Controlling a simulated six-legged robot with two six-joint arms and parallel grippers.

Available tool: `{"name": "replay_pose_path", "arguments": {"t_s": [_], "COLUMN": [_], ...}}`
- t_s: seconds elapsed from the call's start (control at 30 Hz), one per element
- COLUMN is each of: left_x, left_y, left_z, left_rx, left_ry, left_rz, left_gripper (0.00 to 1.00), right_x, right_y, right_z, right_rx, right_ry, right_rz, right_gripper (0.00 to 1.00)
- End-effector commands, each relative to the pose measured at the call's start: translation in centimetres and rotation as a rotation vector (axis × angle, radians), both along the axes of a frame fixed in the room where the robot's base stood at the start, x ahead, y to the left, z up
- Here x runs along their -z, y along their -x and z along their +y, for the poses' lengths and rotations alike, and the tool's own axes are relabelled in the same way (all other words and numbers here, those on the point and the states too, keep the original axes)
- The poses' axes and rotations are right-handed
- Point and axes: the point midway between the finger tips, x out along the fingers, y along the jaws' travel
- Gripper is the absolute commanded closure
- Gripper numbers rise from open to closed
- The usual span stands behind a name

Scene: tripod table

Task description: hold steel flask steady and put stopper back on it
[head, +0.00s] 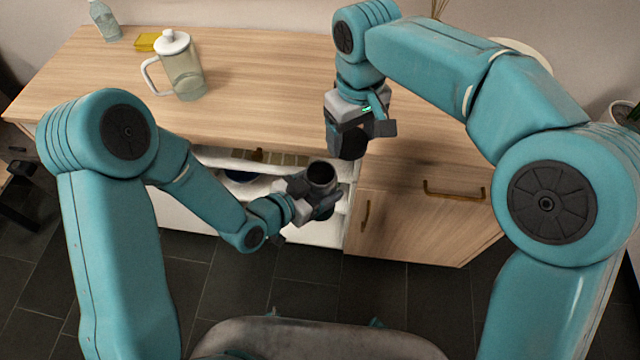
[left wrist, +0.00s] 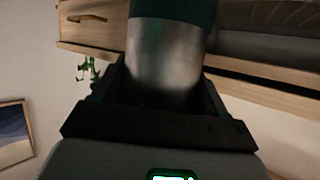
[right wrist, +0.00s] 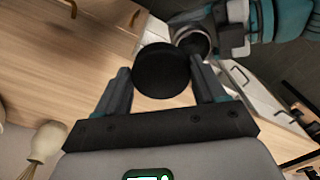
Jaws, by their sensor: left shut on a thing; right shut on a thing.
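The steel flask (head: 321,174) is held up in front of the counter's edge, its dark open mouth facing up in the head view. My left gripper (head: 303,189) is shut on its body. In the left wrist view the bare steel flask (left wrist: 165,58) with a dark green band stands between the fingers. My right gripper (head: 362,128) is shut on the black stopper (head: 348,146), above and right of the flask, apart from it. In the right wrist view the round stopper (right wrist: 162,70) sits between the fingertips, with the open flask mouth (right wrist: 192,42) just beyond it.
A wooden counter (head: 255,80) holds a lidded glass pitcher (head: 185,75), a yellow cloth or sponge (head: 147,42) and a clear bottle (head: 105,20). Below are open white shelves (head: 215,158) and a wooden cabinet (head: 400,225) with handles. The counter's middle is clear.

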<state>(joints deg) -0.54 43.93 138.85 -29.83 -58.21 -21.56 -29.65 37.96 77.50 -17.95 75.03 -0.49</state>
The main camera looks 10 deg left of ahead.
Motion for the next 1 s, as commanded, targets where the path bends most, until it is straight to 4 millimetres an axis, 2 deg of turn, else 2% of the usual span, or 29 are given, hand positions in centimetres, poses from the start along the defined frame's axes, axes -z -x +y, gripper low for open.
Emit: {"name": "replay_pose_path", "arguments": {"t_s": [0.03,0.1,0.3,0.67,1.0], "left_x": [-0.1,-0.1,-0.1,-0.1,-0.1], "left_y": [0.0,0.0,0.0,0.0,0.0], "left_z": [0.0,0.0,0.0,0.0,0.0], "left_rx": [0.0,0.0,0.0,0.0,0.0], "left_ry": [0.0,0.0,0.0,0.0,0.0], "left_rz": [-0.002,-0.002,-0.002,-0.002,-0.002], "left_gripper": [0.82,0.82,0.82,0.82,0.82], "right_x": [-0.2,-0.4,-0.6,-0.6,2.3], "right_y": [0.3,1.0,2.0,2.1,2.1], "right_z": [1.5,3.0,4.9,5.0,5.0], "right_rx": [-0.029,-0.061,-0.108,-0.111,-0.111], "right_ry": [0.0,0.0,-0.001,-0.002,-0.001], "right_rz": [-0.001,0.0,-0.001,-0.001,0.001], "right_gripper": [0.6,0.6,0.6,0.6,0.6]}}
